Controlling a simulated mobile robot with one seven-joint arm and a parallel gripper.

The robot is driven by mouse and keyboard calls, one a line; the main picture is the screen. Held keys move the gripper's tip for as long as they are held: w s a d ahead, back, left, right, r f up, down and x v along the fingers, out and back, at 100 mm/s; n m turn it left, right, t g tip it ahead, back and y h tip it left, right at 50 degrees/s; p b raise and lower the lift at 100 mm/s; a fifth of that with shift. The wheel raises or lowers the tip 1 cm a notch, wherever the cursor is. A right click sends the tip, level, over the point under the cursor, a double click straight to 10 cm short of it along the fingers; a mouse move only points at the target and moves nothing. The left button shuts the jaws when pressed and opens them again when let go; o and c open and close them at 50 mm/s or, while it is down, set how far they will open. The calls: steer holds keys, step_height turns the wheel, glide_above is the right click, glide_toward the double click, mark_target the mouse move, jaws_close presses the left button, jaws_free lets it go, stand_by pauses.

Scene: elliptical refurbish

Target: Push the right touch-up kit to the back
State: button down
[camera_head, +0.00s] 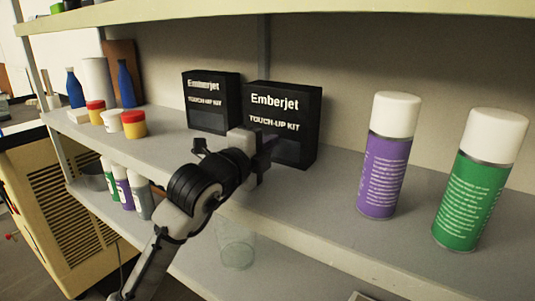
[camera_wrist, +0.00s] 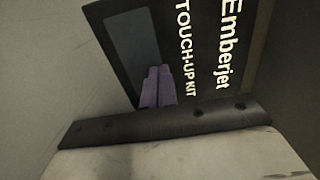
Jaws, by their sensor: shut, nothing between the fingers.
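The right touch-up kit (camera_head: 300,103) is a black box marked "Emberjet TOUCH-UP KIT", upright on the middle shelf. The left touch-up kit (camera_head: 211,103) is a similar black box beside it, to the left. My gripper (camera_head: 266,146) is in front of the right kit's lower front face and hides part of it. In the wrist view the shut purple fingertips (camera_wrist: 157,86) are up against or very near the right kit's front face (camera_wrist: 185,45), below its lettering. I cannot tell whether they touch. The fingers hold nothing.
A purple spray can (camera_head: 382,170) and a green spray can (camera_head: 475,195) stand to the right on the shelf (camera_head: 330,205). Several jars (camera_head: 132,124) and blue bottles (camera_head: 126,84) stand at the left. A clear glass (camera_head: 237,245) and more cans are on the shelf below.

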mark_target(283, 135)
steer(key=b+x, duration=0.1)
steer(key=x, duration=0.4)
steer(key=shift+w+d+f, duration=0.15)
steer(key=shift+w+d, duration=0.05)
steer(key=shift+w, duration=0.1)
steer(key=shift+w+d, duration=0.1)
steer(key=shift+d, duration=0.05)
